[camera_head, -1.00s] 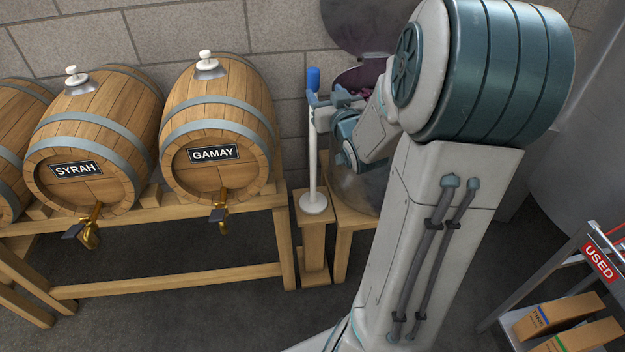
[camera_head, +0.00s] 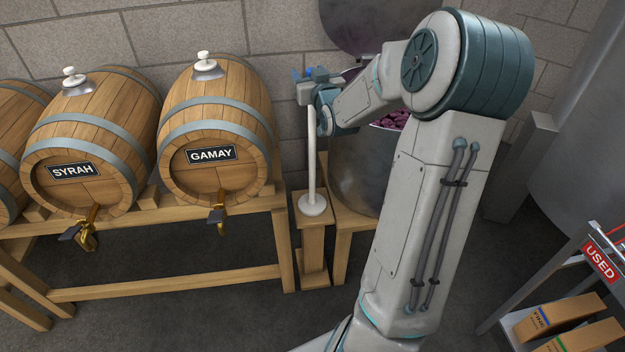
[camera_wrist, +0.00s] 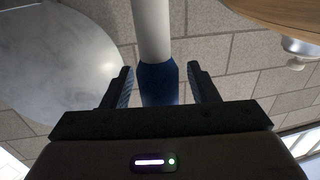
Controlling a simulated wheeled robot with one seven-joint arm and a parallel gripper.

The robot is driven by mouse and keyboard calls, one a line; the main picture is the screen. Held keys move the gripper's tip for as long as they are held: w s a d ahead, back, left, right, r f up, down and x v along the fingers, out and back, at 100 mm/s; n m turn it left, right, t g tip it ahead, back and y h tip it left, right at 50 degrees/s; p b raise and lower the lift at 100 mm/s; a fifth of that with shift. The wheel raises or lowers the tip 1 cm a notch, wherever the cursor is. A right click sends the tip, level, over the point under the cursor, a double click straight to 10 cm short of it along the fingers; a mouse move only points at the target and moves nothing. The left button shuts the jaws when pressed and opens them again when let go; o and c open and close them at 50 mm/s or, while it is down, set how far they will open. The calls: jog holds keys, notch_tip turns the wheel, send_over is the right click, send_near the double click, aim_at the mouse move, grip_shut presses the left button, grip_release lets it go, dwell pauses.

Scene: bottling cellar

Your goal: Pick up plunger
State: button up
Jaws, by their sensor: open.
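The plunger (camera_head: 312,165) stands upright, a white rod with a white round foot on a narrow wooden stand (camera_head: 313,240). Its blue handle (camera_wrist: 159,86) is at the top, mostly hidden by my gripper in the head view. My gripper (camera_head: 308,78) is at the height of this handle. In the wrist view, the handle lies between the two open fingers of my gripper (camera_wrist: 160,74), with a visible gap on each side. The white rod runs on beyond the fingertips.
The Gamay barrel (camera_head: 216,130) and the Syrah barrel (camera_head: 90,150) lie on a wooden rack to the left. A steel vat (camera_head: 356,170) with dark grapes (camera_head: 392,120) stands close on the right. A cart marked USED (camera_head: 601,264) is at the far right.

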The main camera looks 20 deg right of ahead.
jog(key=c, duration=1.1)
jog(key=shift+r, duration=0.1)
jog(key=shift+r, duration=0.1)
notch_tip(320, 180, up, 10)
jog(key=shift+f+p, duration=0.1)
jog(key=shift+p, duration=0.95)
